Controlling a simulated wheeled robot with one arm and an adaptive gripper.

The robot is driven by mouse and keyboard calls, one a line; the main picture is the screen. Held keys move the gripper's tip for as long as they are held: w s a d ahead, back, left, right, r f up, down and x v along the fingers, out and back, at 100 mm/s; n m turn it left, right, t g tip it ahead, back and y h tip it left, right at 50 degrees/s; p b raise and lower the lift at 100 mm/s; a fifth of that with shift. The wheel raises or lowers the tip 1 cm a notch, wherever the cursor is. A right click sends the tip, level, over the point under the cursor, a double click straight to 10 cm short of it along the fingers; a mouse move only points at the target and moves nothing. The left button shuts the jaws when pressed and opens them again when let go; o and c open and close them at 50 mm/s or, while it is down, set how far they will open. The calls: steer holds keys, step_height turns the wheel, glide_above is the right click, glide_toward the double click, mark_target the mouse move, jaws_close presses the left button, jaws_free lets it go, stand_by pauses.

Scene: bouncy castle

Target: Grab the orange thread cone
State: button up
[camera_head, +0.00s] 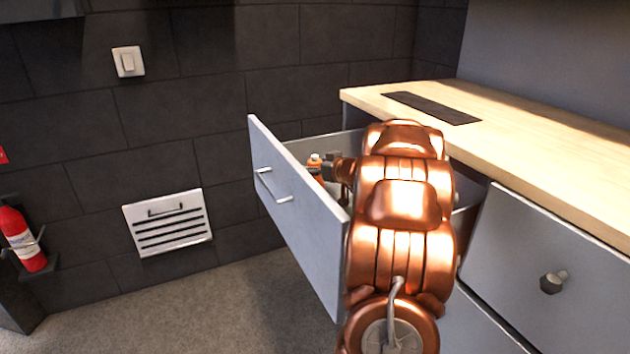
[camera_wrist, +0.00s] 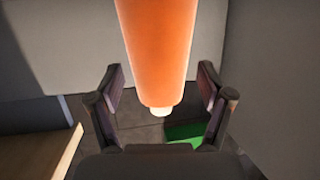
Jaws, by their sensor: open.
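The orange thread cone (camera_wrist: 158,50) fills the upper middle of the wrist view, with a small white tip at its narrow lower end. My gripper (camera_wrist: 162,83) is open, with one dark finger on each side of the cone. A gap shows between the cone and each finger, so it is not gripped. In the head view, a small part of the orange cone (camera_head: 314,161) with a white tip shows inside the open drawer (camera_head: 300,215). My gripper there (camera_head: 330,168) is beside it, mostly hidden by my copper-coloured arm.
The drawer's grey walls stand close around my gripper. A green object (camera_wrist: 185,131) lies below the cone in the wrist view. A wooden countertop (camera_head: 530,130) is above the drawer, and a closed drawer front (camera_head: 550,240) with a knob is at right.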

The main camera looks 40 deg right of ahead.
steer(key=c, duration=1.4)
